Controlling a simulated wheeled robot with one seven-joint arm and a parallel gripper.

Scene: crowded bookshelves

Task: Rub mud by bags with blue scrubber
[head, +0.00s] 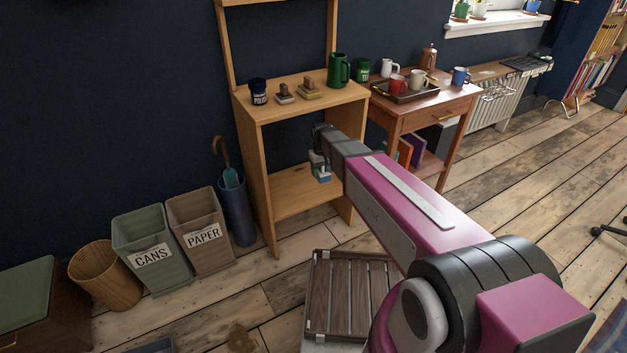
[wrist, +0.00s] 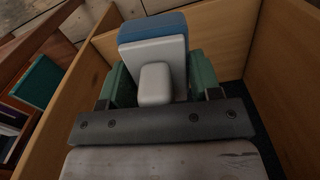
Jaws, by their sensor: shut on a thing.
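The blue scrubber (head: 322,177) is inside the lower opening of the wooden shelf unit, above its bottom board. In the wrist view, the scrubber (wrist: 158,27) shows a blue pad on a white-grey body with a rounded handle. My gripper (head: 318,160) is shut on this scrubber; in the wrist view, my gripper's (wrist: 158,84) teal fingers lie on both sides of the handle. A brown patch that looks like mud (head: 240,339) is on the floor at the bottom edge of the head view. I cannot make out any bags.
The shelf unit's wooden walls (wrist: 225,45) stand close around my gripper. CANS (head: 152,250) and PAPER (head: 203,233) bins, a wicker basket (head: 106,277) and a blue umbrella stand (head: 237,212) are left. A side table (head: 425,113) is right. Wooden floor is open at right.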

